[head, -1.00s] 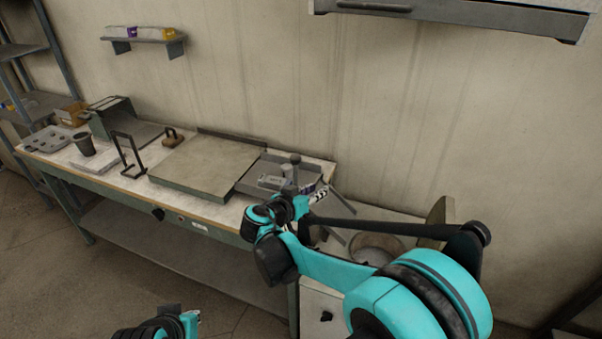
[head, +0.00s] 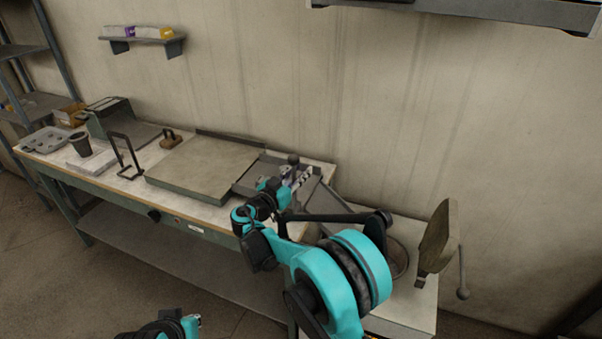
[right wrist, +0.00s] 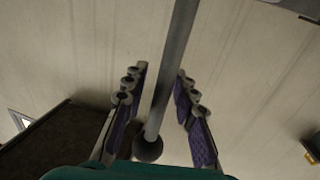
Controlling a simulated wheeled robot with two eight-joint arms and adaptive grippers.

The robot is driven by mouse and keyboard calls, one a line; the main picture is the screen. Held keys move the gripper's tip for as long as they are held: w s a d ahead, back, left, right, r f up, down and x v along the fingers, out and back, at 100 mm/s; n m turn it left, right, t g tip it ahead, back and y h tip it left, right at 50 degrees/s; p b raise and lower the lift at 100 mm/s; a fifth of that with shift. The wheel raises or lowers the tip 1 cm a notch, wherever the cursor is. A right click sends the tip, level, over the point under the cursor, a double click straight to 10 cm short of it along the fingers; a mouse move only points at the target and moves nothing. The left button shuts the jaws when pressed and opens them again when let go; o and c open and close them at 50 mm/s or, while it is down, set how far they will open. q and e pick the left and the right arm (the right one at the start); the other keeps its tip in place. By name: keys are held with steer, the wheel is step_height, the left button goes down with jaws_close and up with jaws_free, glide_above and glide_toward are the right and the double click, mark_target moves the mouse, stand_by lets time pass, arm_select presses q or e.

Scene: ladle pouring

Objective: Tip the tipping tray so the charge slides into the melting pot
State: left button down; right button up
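The tipping tray (head: 246,184) is a grey shallow tray at the right end of the bench. A sloping chute (head: 337,199) leads from it towards the melting pot (head: 403,259), a round vessel partly hidden behind my right arm. My right gripper (head: 296,176) is over the tray. In the right wrist view its padded fingers (right wrist: 160,78) are spread on either side of a grey bar (right wrist: 176,55) with a dark ball end (right wrist: 148,149), not visibly clamped. I cannot make out the charge. Part of my left arm shows at the bottom; its fingers cannot be made out.
A tilted round lid-like plate (head: 436,245) and a ball-ended rod (head: 462,292) stand right of the pot. A large flat slab (head: 205,165), a black frame stand (head: 124,158) and a dark cup (head: 80,145) are on the bench. A hood edge (head: 465,12) hangs above.

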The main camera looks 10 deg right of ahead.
steer(key=shift+w+d, duration=0.2)
steer(key=shift+w, duration=0.05)
jaws_close()
steer(key=shift+s+d+m, duration=0.2)
steer(key=shift+d+m, duration=0.1)
steer(key=shift+d, duration=0.05)
steer(key=s+d+f+m, duration=0.2)
steer(key=d+m, duration=0.1)
steer(key=d, duration=0.1)
steer(key=s+d+f+m+y+b, duration=0.1)
steer(key=s+d+f+m, duration=0.1)
steer(key=d, duration=0.3)
steer(key=shift+s+d+f+m+g+b, duration=0.3)
steer(key=shift+s+f+m, duration=0.1)
steer(key=shift+s+m, duration=0.45)
steer(key=shift+f, duration=0.15)
stand_by(0.6)
